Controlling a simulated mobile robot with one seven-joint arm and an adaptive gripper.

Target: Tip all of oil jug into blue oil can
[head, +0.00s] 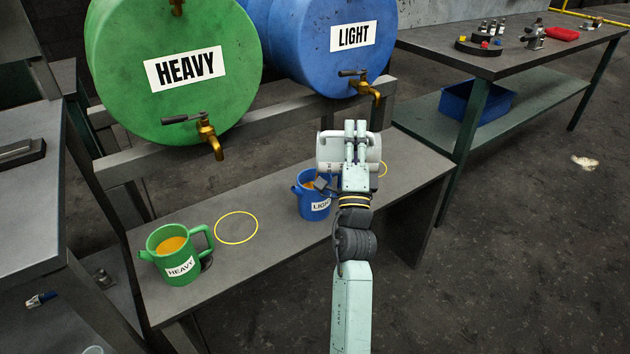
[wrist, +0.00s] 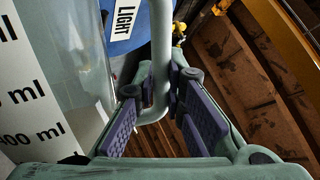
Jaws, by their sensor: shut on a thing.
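The oil jug (head: 330,152), pale and see-through with a scale in ml, is tipped far over, nearly on its side, above the blue oil can (head: 313,206). My gripper (head: 356,138) is shut on the jug's handle; in the wrist view the handle (wrist: 161,60) runs between the purple finger pads and the jug's scale (wrist: 35,95) is at the left. The blue can is labelled LIGHT, stands upright on the bench and shows amber oil inside. The jug and my arm hide part of its rim. I cannot tell how much oil is in the jug.
A green can (head: 178,255) labelled HEAVY, with amber oil, stands at the left of the bench (head: 270,250). A yellow ring (head: 236,228) lies between the cans. Green (head: 170,70) and blue (head: 325,35) drums with brass taps stand behind. A worktable (head: 480,60) is at the right.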

